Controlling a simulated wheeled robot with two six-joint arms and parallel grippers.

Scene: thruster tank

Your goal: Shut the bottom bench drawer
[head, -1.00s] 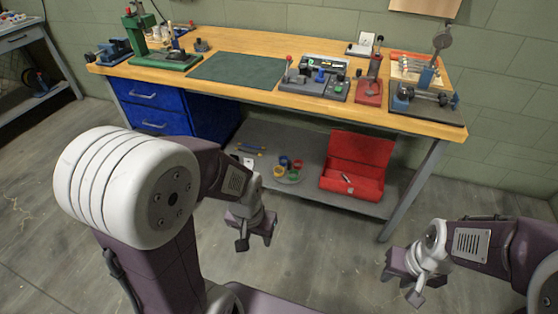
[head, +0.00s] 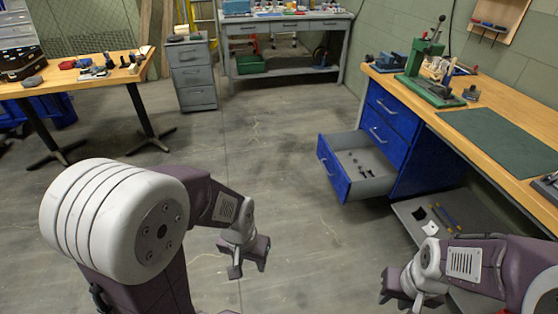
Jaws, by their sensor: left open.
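The bottom bench drawer (head: 334,168) is pulled well out of the blue drawer unit (head: 396,128), to the right of the middle in the head view. Its blue front faces left, and small dark parts lie on its grey floor. The two drawers above it are shut. My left gripper (head: 247,268) is open and empty over the floor, left of the drawer and nearer to me, apart from it. My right gripper (head: 394,300) is low at the right, nearer than the drawer and apart from it; its fingers are too unclear to judge.
The wooden bench top (head: 470,92) carries a green press (head: 430,85) and a dark green mat (head: 503,138). A lower shelf (head: 415,213) lies beside the drawer. A grey cabinet (head: 192,75) and another table (head: 75,77) stand farther back. The floor left of the drawer is clear.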

